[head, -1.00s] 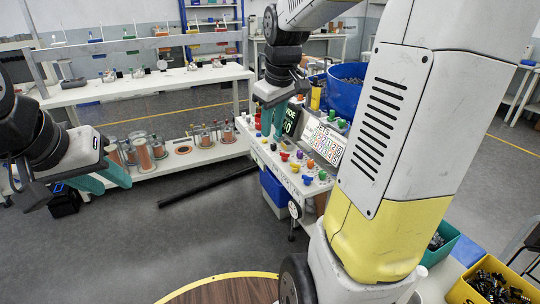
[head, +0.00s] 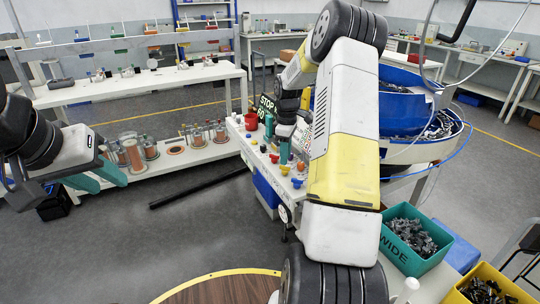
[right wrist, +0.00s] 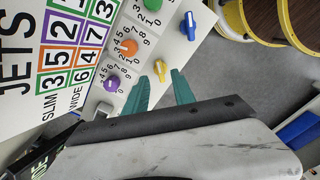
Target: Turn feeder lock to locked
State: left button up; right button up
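The control panel (head: 250,152) stands in the middle of the head view with several coloured knobs. No readable label marks the feeder lock. In the right wrist view a yellow knob (right wrist: 160,70) sits just beyond and between the teal fingertips of my right gripper (right wrist: 161,86). These fingers are apart, and contact with the knob cannot be told. A blue knob (right wrist: 189,25), an orange knob (right wrist: 127,47) and a purple knob (right wrist: 112,83) are nearby. My right gripper (head: 277,138) is over the panel in the head view. My left gripper (head: 100,181) is open and empty, away from the panel.
A blue bowl feeder (head: 425,130) stands right of my right arm. A teal bin (head: 400,250) and a yellow bin (head: 480,275) hold dark parts at lower right. A white bench (head: 140,85) is at left.

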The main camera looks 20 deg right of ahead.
aim_at(285, 170)
jog(key=shift+f, duration=1.85)
grip_shut()
